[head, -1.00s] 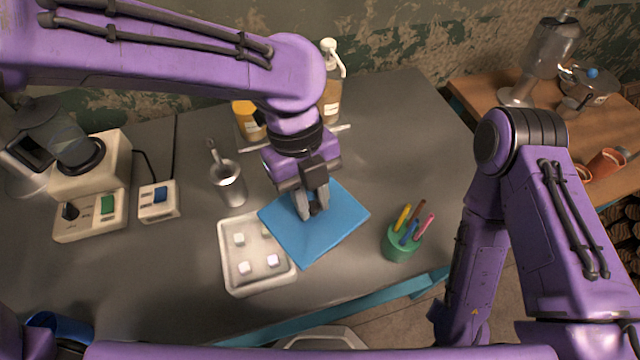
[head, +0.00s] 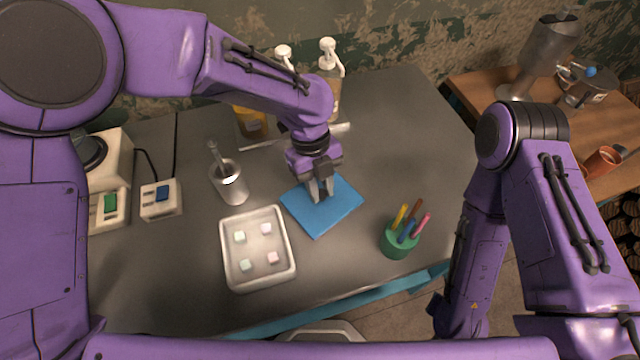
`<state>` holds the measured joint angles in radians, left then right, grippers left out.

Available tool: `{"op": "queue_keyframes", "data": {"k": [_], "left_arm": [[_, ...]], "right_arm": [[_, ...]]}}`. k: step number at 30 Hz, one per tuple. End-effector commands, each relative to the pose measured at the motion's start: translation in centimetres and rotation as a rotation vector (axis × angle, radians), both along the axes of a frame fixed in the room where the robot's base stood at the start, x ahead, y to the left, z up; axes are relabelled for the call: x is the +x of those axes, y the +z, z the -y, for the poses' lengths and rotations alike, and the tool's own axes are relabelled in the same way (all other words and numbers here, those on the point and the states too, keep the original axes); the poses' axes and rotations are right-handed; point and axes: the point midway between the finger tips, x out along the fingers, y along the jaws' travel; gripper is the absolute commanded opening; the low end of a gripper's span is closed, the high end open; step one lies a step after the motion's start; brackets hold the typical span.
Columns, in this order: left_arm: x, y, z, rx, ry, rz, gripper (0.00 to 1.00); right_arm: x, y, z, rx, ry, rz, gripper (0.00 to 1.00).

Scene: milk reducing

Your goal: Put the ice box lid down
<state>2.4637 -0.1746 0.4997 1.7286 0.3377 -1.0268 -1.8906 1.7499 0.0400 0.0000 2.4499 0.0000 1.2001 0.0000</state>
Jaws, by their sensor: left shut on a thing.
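The ice box lid is a flat blue square (head: 325,217). My left gripper (head: 321,196) is shut on it from above, near its middle. The lid lies flat at or just above the grey table, right of the ice box; I cannot tell whether it touches the table. The ice box is a white open tray (head: 229,262) with several pale cubes in it, and the lid is clear of it. My right arm is at the right of the view, and its gripper is not in view.
A green cup with coloured pens (head: 398,246) stands right of the lid. A metal cup (head: 231,185) stands left of it. Pump bottles (head: 330,85) stand behind on a tray. A blue-button box (head: 160,199) is at the left. The table is clear behind the pen cup.

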Motion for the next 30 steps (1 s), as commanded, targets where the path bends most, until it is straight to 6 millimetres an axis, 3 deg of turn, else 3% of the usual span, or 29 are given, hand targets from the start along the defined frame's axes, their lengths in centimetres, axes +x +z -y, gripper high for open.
{"op": "queue_keyframes", "data": {"k": [3,4,6,17,30], "left_arm": [[0.0,-0.2,0.0,0.0,0.0,-0.001,0.0],[0.0,-0.3,0.0,0.0,0.0,-0.001,0.27],[0.0,-0.2,0.0,0.0,0.0,0.0,0.49],[0.1,0.4,0.0,-0.001,0.0,0.0,0.49],[2.5,10.0,-1.4,-0.002,0.002,0.001,0.49]], "right_arm": [[0.0,-0.1,0.0,0.0,0.0,0.0,0.43],[0.0,-0.1,0.0,0.0,0.0,0.0,0.43],[0.0,0.0,0.0,0.0,0.0,0.0,0.43],[0.0,-0.1,0.0,0.0,0.0,0.0,0.43],[0.0,-0.8,0.0,0.0,0.0,0.0,0.43]]}}
